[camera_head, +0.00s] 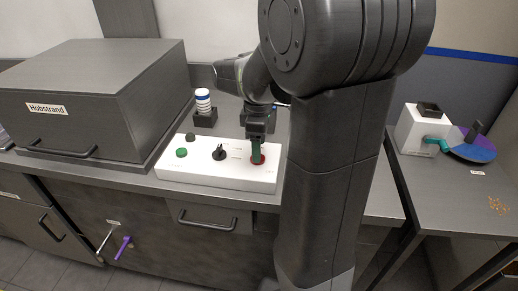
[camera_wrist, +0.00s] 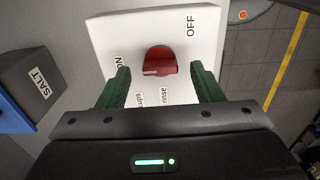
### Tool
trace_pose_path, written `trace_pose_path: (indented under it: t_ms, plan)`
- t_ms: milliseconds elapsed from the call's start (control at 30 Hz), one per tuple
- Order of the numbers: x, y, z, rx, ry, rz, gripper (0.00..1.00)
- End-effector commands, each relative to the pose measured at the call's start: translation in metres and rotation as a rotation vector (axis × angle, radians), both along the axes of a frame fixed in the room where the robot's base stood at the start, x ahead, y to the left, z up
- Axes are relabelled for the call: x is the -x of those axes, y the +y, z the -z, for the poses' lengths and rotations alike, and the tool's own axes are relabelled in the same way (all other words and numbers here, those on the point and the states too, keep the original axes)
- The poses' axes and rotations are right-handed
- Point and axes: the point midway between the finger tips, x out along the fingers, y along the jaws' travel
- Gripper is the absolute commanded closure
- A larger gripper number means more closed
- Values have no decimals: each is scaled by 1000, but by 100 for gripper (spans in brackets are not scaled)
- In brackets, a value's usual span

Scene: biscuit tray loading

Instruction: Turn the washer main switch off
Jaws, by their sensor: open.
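The washer main switch (camera_wrist: 162,60) is a red knob on the right end of the white control panel (camera_head: 215,176). In the wrist view, ON is printed to its left and OFF to its right on the panel (camera_wrist: 205,40). A short white mark on the knob lies at its left side, towards ON. My gripper (camera_head: 256,150) is above the knob, which partly shows as red (camera_head: 261,161) in the head view. In the wrist view my gripper (camera_wrist: 160,75) is open, with green fingers apart on either side and the knob between and just beyond the tips.
The panel also has a black knob (camera_head: 219,153) and a green button (camera_head: 182,153). A dark box labelled Hobstrand (camera_head: 95,85) stands at left. A holder with stacked cups (camera_head: 204,108) is behind the panel. A SALT box (camera_wrist: 35,82) shows in the wrist view.

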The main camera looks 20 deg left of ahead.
Motion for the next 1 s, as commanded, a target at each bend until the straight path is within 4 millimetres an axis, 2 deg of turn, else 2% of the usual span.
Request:
trace_pose_path:
  t_ms: [167, 467, 567, 700, 1000]
  plan:
    - [0, 0, 15, 1, 2, 0, 40]
    - [0, 0, 17, 0, -1, 0, 40]
    - [0, 0, 17, 0, 0, 0, 56]
    - [0, 0, 17, 0, 0, 0, 83]
    - [0, 0, 16, 0, 0, 27, 85]
